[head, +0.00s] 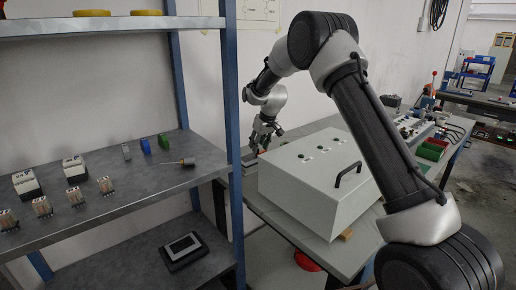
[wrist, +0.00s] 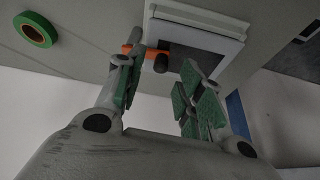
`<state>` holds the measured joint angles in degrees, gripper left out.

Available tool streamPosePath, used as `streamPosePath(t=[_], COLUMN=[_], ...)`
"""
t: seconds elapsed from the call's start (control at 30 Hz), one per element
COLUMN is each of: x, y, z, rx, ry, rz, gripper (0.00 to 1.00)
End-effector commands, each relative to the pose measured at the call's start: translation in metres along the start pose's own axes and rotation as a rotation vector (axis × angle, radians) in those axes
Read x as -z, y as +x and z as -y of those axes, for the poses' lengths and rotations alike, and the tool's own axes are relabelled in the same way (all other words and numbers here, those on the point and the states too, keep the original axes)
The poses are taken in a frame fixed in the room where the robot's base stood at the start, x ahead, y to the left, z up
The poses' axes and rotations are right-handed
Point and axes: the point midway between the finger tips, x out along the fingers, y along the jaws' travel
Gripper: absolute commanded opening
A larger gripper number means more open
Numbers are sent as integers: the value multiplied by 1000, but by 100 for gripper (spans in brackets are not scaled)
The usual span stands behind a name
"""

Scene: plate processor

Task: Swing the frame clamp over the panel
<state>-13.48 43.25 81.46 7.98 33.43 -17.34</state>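In the wrist view, the frame clamp (wrist: 133,48) is an orange bar with a dark, rounded end piece beside the frame's near left corner. The pale square frame (wrist: 195,17) surrounds a dark grey panel (wrist: 205,60). The clamp appears to lie at the panel's edge; its exact angle and contact are unclear. My gripper (wrist: 160,78) has its two green-padded fingers spread apart, with the clamp just beyond and partly behind the left finger. In the head view, my gripper (head: 263,140) points down behind the grey box, and the frame is mostly hidden there.
A large grey box (head: 310,180) with a black handle stands on the workbench in front of my gripper. A shelf unit (head: 120,165) with small parts and a screwdriver stands at left, its blue post close to my gripper. A green tape roll (wrist: 36,29) lies near the frame.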

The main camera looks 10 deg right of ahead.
Motion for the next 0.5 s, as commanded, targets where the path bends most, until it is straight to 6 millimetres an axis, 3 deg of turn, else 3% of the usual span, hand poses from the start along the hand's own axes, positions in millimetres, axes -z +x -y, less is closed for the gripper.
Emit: streamPosePath(t=[0.3, 0.5], x=[0, 0], y=[-71, -95], z=[0, 0], rx=[-1, -1], ry=[0, 0], rz=[-3, -1], gripper=[37, 37])
